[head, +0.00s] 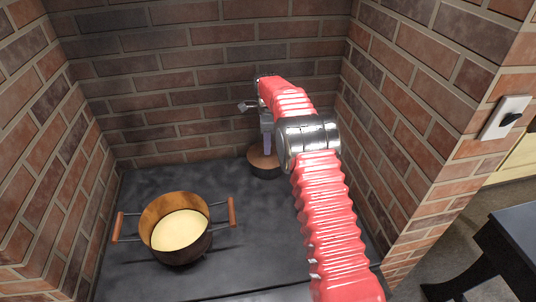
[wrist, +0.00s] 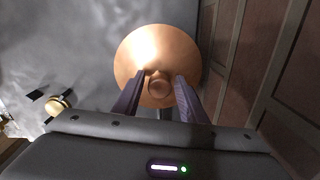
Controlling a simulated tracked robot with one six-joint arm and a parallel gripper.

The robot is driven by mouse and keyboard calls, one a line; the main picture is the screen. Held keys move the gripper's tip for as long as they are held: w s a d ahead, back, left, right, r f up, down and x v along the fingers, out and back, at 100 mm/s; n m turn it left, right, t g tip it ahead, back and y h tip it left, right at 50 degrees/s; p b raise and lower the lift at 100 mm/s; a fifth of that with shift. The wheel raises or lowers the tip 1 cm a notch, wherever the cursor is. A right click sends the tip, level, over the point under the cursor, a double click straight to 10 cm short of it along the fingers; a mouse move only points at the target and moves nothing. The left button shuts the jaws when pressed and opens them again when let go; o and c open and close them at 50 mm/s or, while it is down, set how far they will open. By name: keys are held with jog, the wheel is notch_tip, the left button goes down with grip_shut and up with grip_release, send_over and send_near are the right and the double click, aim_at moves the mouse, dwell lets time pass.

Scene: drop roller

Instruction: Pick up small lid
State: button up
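The small lid is a round copper disc with a knob (wrist: 158,66). In the head view the lid (head: 259,158) sits on a small dark pot (head: 266,172) near the back wall. My gripper (head: 267,147) points down over it. In the wrist view the two purple-grey fingers of my gripper (wrist: 160,80) stand apart on either side of the knob, with gaps showing. I cannot tell whether the fingertips touch the lid. In the head view my gripper partly hides the lid.
A larger open pot (head: 180,251) with pale contents and two orange handles stands at the front left on the dark surface (head: 135,190). Brick walls close in the back (head: 200,60), left and right. The surface between the pots is clear.

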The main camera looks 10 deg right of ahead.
grip_shut()
jog(key=shift+r, duration=0.1)
dwell(0.5)
notch_tip(320, 180, up, 10)
jog(key=shift+f, duration=0.1)
dwell(0.4)
dwell(0.4)
